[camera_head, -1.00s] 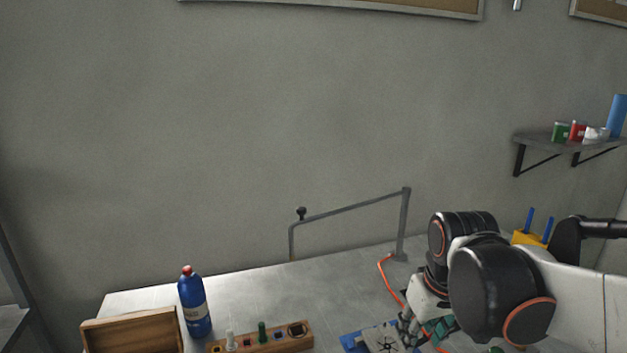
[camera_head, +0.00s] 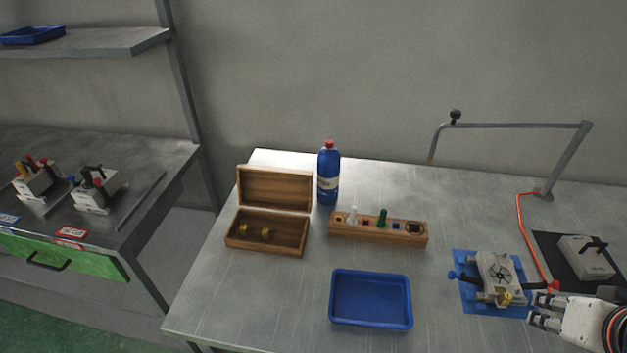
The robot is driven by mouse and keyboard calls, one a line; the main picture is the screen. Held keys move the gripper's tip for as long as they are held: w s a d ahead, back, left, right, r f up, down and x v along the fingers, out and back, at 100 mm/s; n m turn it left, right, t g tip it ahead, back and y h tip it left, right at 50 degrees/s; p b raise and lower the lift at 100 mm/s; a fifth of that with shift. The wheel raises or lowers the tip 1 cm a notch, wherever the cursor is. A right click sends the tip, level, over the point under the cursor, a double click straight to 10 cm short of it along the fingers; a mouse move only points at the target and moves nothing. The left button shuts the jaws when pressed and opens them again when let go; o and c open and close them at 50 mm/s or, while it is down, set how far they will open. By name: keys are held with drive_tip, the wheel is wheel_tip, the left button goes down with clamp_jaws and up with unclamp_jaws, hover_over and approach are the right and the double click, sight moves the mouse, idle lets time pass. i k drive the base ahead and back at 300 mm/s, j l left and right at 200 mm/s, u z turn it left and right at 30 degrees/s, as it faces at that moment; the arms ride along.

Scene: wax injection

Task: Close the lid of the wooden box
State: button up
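The wooden box (camera_head: 236,240) stands at the left of the metal table, with a few small brass-coloured pieces inside. Its lid (camera_head: 275,189) is open and stands up at the back, leaning slightly. My gripper (camera_head: 541,309) is at the lower right edge of the picture, far right of the box, beside the mould on its blue mat. Its fingers are apart and nothing shows between them.
A blue bottle (camera_head: 328,175) stands close to the lid's right side. A wooden rack (camera_head: 378,236) with small bottles is right of the box. A blue tray (camera_head: 370,323) lies in front. A mould (camera_head: 497,276) sits on a blue mat (camera_head: 475,303). Table space before the box is clear.

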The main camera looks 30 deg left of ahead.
sight(257, 185)
drive_tip(key=u, duration=1.75)
